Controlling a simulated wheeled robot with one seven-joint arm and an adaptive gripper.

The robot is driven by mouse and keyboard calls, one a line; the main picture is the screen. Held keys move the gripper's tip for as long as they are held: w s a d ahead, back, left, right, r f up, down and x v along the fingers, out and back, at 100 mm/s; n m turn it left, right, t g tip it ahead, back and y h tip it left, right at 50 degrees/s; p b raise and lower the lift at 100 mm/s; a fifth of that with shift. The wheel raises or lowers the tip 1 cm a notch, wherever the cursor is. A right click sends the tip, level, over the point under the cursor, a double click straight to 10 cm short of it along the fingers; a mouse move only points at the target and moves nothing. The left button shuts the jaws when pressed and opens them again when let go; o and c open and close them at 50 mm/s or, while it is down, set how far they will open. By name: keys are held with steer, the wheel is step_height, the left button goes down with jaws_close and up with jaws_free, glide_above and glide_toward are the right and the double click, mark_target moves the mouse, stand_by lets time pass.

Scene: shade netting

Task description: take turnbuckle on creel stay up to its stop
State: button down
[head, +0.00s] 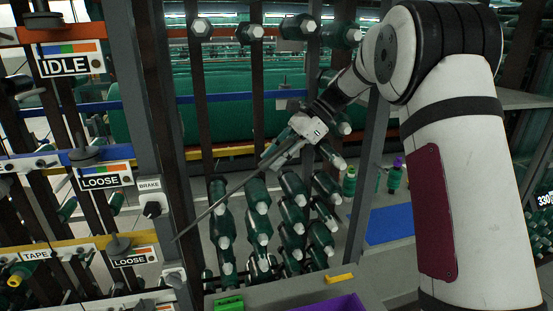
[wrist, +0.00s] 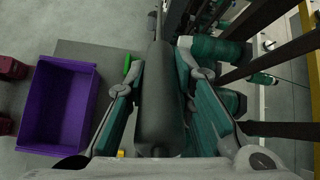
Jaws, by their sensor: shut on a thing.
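The creel stay (head: 215,207) is a thin dark rod. It slants from low left beside the grey post up to my gripper (head: 277,153) in the head view. In the wrist view the turnbuckle (wrist: 158,105) is a thick dark grey cylinder running lengthwise between the fingers of my gripper (wrist: 160,68). The fingers are shut on it, one on each side. In the head view my gripper hides most of the turnbuckle. Its threads and its stop cannot be made out.
Green bobbins (head: 292,190) crowd the rack behind my gripper. A grey post (head: 150,110) with a BRAKE knob (head: 153,208) stands left, beside the IDLE sign (head: 68,62) and LOOSE signs (head: 104,178). A purple bin (wrist: 60,108) and yellow object (head: 340,278) sit below.

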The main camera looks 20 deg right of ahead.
steer(key=c, duration=1.4)
jaws_free()
steer(key=shift+d, duration=0.1)
steer(key=v, duration=1.2)
